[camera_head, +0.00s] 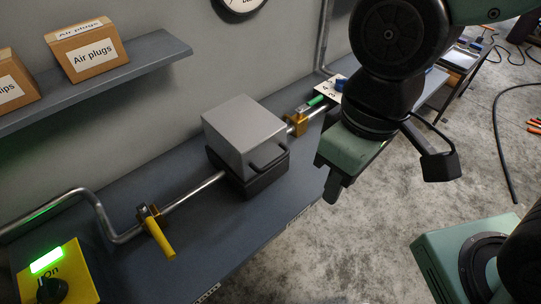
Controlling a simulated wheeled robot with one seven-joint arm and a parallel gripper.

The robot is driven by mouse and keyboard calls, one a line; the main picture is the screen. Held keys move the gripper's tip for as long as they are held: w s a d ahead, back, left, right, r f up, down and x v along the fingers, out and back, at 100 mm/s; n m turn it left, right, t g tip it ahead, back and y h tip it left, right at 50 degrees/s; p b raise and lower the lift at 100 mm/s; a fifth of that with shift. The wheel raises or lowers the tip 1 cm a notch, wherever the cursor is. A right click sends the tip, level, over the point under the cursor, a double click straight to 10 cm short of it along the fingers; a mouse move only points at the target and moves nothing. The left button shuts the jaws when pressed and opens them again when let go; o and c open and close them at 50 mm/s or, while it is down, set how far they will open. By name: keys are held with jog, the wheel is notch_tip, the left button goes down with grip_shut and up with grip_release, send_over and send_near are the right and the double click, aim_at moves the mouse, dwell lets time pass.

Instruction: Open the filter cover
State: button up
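The filter cover (243,133) is a grey box-shaped lid with a dark handle (268,159) on its front right side. It sits closed on a black base (249,182) on the workbench, in line with a metal pipe. My gripper (331,188) is to the right of the cover, pointing down and apart from it. Its fingers overlap in this view, so I cannot tell if they are open or shut. I see nothing held in it.
A yellow-handled valve (158,238) is on the pipe at left, and a green-handled valve (310,104) is at right. A yellow switch box (80,278) glows green "On". A shelf (150,62) with cardboard boxes hangs above. The bench front is clear.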

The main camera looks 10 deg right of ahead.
notch_tip(320, 180, down, 6)
jog(key=w+d+m+g+y+b, duration=0.1)
jog(key=w+m+g+b, duration=0.3)
jog(key=m, duration=0.6)
jog(key=m+t+y+b, duration=0.1)
jog(key=m+y+b, duration=1.25)
jog(key=m, duration=1.95)
send_near(282, 159)
jog(key=shift+y, duration=0.85)
jog(key=x, duration=0.3)
jog(key=f+p+x, duration=0.1)
jog(key=x, duration=0.7)
jog(key=shift+s+a+f, duration=0.15)
jog(key=shift+a+f, duration=0.05)
jog(key=shift+f, duration=0.1)
grip_shut()
